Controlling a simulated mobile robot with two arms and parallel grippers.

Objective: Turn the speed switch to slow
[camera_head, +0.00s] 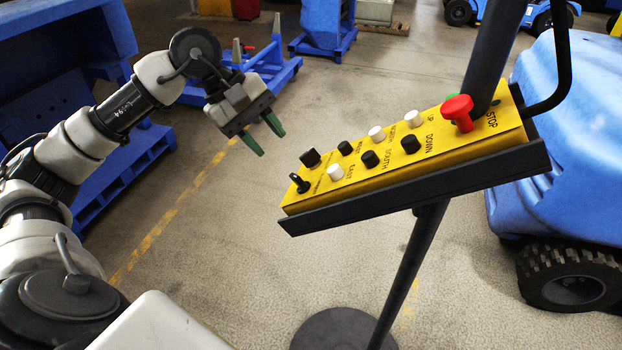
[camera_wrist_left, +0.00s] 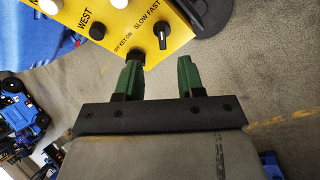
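The speed switch (camera_head: 300,183) is a black knob at the near left end of the yellow control panel (camera_head: 455,125). In the left wrist view the speed switch (camera_wrist_left: 162,36) shows a white line beside the SLOW FAST label; I cannot tell surely which word it points to. My left gripper (camera_head: 268,141) is open and empty, left of and apart from the panel. In the left wrist view its green fingers (camera_wrist_left: 159,78) are spread below the panel's end, with the switch beyond the gap. The key switch (camera_wrist_left: 136,54) is partly hidden behind one finger. My right gripper is not in view.
Direction buttons and a red stop button (camera_head: 458,110) sit along the panel. The panel stands on a dark post (camera_head: 412,270) with a round base. A blue vehicle (camera_head: 570,140) is at the right, blue carts at the left and back. Floor around the post is clear.

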